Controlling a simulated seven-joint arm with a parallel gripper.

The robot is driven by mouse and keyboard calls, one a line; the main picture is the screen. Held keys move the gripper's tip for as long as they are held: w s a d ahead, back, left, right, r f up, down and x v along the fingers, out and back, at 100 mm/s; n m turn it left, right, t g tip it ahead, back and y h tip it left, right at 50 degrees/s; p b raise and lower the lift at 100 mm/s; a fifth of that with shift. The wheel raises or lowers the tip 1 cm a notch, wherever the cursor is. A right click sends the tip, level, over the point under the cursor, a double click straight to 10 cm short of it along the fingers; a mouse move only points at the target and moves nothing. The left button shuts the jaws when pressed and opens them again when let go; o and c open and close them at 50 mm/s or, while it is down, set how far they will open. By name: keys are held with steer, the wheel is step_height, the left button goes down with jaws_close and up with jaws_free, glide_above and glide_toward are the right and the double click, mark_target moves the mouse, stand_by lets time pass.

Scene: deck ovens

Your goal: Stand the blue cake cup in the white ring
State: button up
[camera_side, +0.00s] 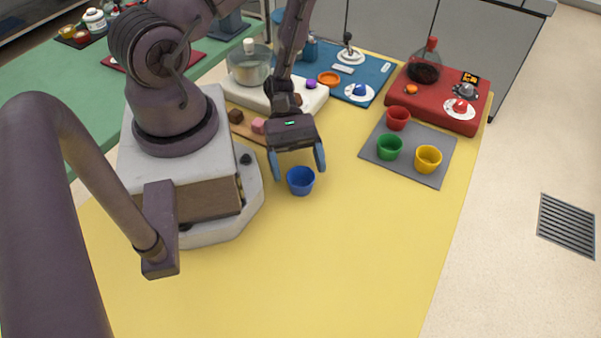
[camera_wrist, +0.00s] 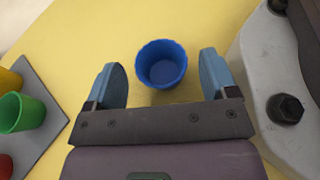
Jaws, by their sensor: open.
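The blue cake cup (camera_side: 301,181) stands upright on the yellow tabletop in the side view, just in front of my gripper (camera_side: 298,171). My gripper is open, pointing down, with one blue finger on either side of the cup. In the wrist view the open, empty cup (camera_wrist: 161,66) appears between the spread fingers of my gripper (camera_wrist: 163,72), with a gap on each side. I cannot make out an empty white ring for certain. White round pieces lie at the back: one on the blue mat (camera_side: 351,56), one under a blue item (camera_side: 359,93), one under a red item (camera_side: 460,109).
A grey mat (camera_side: 437,174) holds red (camera_side: 398,118), green (camera_side: 389,147) and yellow (camera_side: 428,159) cups at the right. A red block (camera_side: 470,123) stands behind it. A pale board (camera_side: 315,98) with a bowl (camera_side: 250,65) is behind my gripper. The front tabletop is clear.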

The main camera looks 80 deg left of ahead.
steer(key=v, duration=0.9)
steer(key=shift+a+r, duration=0.2)
steer(key=shift+a, duration=0.15)
steer(key=shift+a+r, duration=0.1)
steer(key=shift+r, duration=0.1)
steer(key=d+r+m+t+y, duration=0.2)
steer(key=d+r+m+y, duration=0.2)
steer(key=r, duration=1)
steer(key=w+d+r+m+t+y, duration=0.1)
steer(key=d+r+m+t+y, duration=0.2)
steer(key=r+m+y, duration=0.6)
step_height(320, 180, up, 5)
steer(key=d+m, duration=0.1)
steer(key=m, duration=0.3)
steer(key=shift+r+m, duration=0.2)
steer(key=shift+m, duration=0.1)
steer(key=shift+o, duration=0.5)
steer(key=shift+s+r+t+y, duration=0.1)
steer(key=shift+r+t+y, duration=0.2)
steer(key=shift+r, duration=0.05)
steer(key=shift+d+m, duration=0.1)
steer(key=shift+m, duration=0.2)
